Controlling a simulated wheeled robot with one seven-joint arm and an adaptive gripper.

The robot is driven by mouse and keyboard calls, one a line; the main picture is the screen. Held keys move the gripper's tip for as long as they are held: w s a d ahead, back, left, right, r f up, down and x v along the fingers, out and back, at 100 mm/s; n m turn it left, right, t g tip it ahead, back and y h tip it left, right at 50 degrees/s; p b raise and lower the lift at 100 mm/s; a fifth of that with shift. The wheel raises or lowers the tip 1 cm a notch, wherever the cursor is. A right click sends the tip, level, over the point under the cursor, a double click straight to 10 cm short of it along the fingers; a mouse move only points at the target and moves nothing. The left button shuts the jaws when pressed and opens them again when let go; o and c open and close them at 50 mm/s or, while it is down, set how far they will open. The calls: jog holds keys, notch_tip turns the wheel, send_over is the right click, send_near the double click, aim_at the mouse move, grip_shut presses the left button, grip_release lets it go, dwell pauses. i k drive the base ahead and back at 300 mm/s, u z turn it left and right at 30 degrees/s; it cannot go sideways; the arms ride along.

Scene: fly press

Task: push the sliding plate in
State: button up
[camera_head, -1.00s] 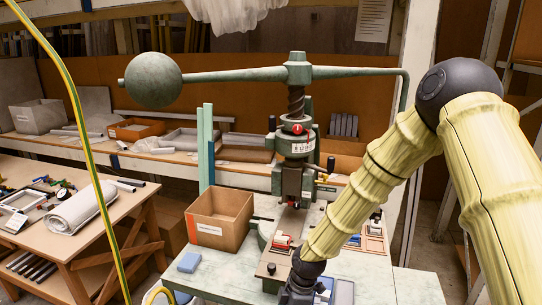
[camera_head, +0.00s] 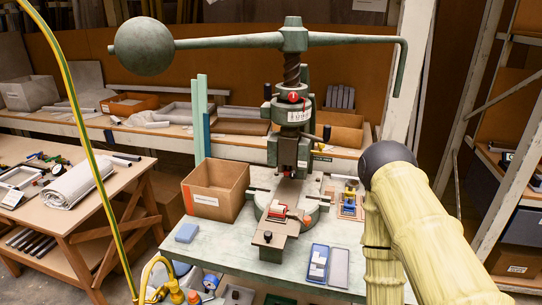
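The fly press (camera_head: 293,110) stands on a pale green table, with its long handle and ball weight at the top. The sliding plate (camera_head: 270,250) is a brown-grey plate with a small dark knob on top. It juts out from the press's round base toward me. A small red and white part (camera_head: 278,211) sits at its inner end, in front of and below the ram. My arm comes in at the right and bends down out of the picture. My gripper is outside the frame, so its state is hidden.
An open cardboard box (camera_head: 215,192) and a blue block (camera_head: 186,232) are left of the press. A blue tray (camera_head: 318,264) and a grey tray (camera_head: 339,268) lie right of the plate. A yellow-green cable hangs at the left. Bottles and bins show below the table's front edge.

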aim_at(280, 222)
jog(key=z, duration=1.55)
jog(key=k, duration=0.9)
jog(key=u, duration=1)
jog(key=i, duration=0.5)
